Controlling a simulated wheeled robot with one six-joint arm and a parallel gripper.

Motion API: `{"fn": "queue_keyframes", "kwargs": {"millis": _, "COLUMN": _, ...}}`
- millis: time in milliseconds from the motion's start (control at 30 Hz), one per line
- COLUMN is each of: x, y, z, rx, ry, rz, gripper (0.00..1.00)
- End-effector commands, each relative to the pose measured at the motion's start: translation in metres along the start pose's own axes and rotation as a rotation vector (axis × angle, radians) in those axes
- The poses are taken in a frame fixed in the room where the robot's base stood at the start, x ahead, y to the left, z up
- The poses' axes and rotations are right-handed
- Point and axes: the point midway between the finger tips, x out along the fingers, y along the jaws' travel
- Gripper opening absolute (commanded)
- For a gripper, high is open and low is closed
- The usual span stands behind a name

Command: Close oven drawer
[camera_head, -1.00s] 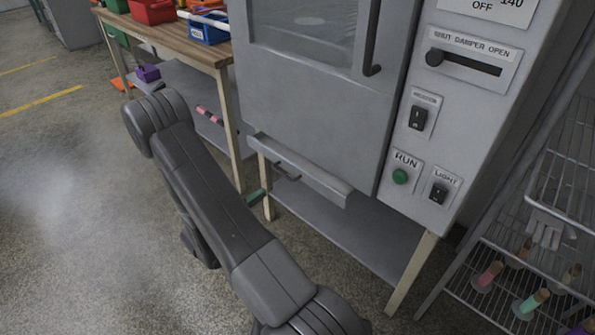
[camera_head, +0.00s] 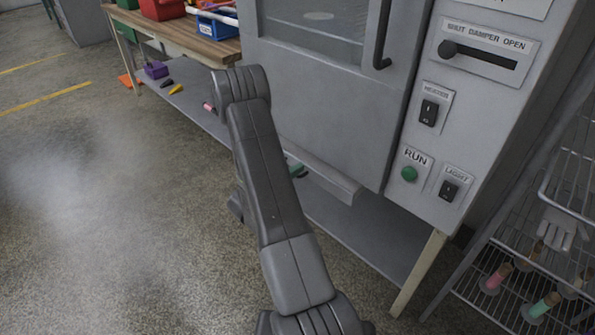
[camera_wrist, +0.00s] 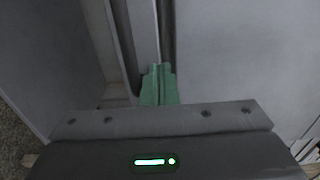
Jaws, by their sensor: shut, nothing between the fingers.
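The oven drawer (camera_head: 338,182) is a shallow grey tray below the oven door, its front edge standing out from the oven body. My arm hides its left part and handle in the head view. My gripper (camera_head: 297,170) has green fingers, partly hidden behind my arm, beside the visible part of the drawer. In the wrist view the gripper (camera_wrist: 158,84) is shut and empty, its tips by a pale upright strip and a dark gap. I cannot tell whether they touch the drawer.
The oven door (camera_head: 325,100) with its dark handle is above the drawer. A control panel (camera_head: 440,130) is at right. A wooden-topped bench (camera_head: 190,40) stands at left, a wire rack (camera_head: 545,220) at right. Open floor (camera_head: 90,220) lies left.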

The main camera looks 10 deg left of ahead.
Motion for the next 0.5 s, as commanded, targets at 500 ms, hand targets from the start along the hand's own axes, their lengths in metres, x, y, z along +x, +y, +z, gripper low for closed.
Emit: {"fn": "queue_keyframes", "kwargs": {"millis": 500, "x": 0.0092, "y": -0.0003, "z": -0.0002, "rx": 0.001, "ry": 0.002, "rz": 0.0, "gripper": 0.0}}
